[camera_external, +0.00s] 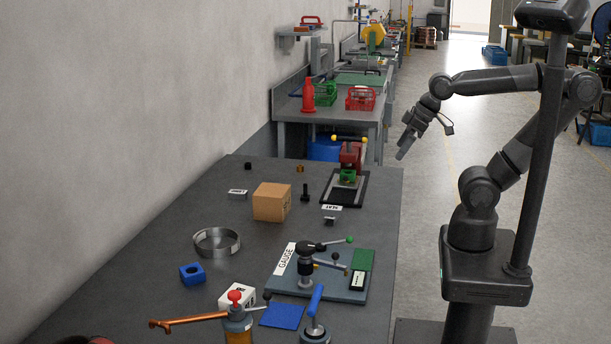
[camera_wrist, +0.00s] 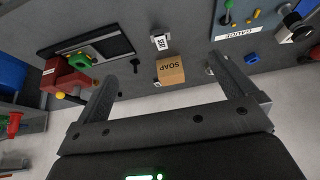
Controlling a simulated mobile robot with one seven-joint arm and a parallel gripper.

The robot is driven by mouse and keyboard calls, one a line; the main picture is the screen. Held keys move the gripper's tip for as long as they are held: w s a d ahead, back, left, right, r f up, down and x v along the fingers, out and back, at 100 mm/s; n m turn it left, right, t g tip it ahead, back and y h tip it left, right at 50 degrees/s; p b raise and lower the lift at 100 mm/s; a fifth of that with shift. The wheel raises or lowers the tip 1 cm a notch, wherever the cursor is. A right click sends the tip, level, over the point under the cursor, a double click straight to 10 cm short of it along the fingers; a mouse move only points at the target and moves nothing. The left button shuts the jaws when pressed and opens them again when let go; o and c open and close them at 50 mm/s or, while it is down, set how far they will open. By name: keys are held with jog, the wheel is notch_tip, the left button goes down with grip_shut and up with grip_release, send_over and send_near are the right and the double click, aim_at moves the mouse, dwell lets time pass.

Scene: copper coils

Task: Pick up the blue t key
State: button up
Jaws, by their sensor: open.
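I cannot single out a T-shaped blue key for certain. A blue bar-like handle (camera_external: 316,299) stands tilted on a round grey base at the front of the table in the external view. A small blue block with a hole (camera_external: 192,274) lies at the left of the table; a small blue piece (camera_wrist: 253,58) shows beside the right finger in the wrist view. My gripper (camera_external: 405,147) is raised in the air to the right of the table, apart from everything. In the wrist view my gripper (camera_wrist: 163,72) has its fingers wide apart with nothing held.
A cardboard box (camera_external: 271,202), a metal ring (camera_external: 216,242), a black T-shaped piece (camera_external: 305,193), a gauge fixture (camera_external: 318,285), a red clamp (camera_external: 351,157) and a blue flat square (camera_external: 282,315) crowd the table (camera_external: 170,225). A wall is at left; open floor is at right.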

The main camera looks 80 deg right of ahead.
jog(key=w+a+r+n+g, duration=0.1)
jog(key=w+a+r+n, duration=0.2)
jog(key=w+a+n, duration=0.55)
jog(key=n, duration=2.7)
send_over(319, 297)
jog(key=s, duration=0.3)
notch_tip(319, 297, down, 12)
jog(key=shift+n, duration=0.25)
jog(key=x, duration=0.5)
jog(key=shift+f, duration=0.15)
jog(key=shift+x, duration=3)
jog(key=shift+a, duration=0.15)
jog(key=shift+c, duration=0.4)
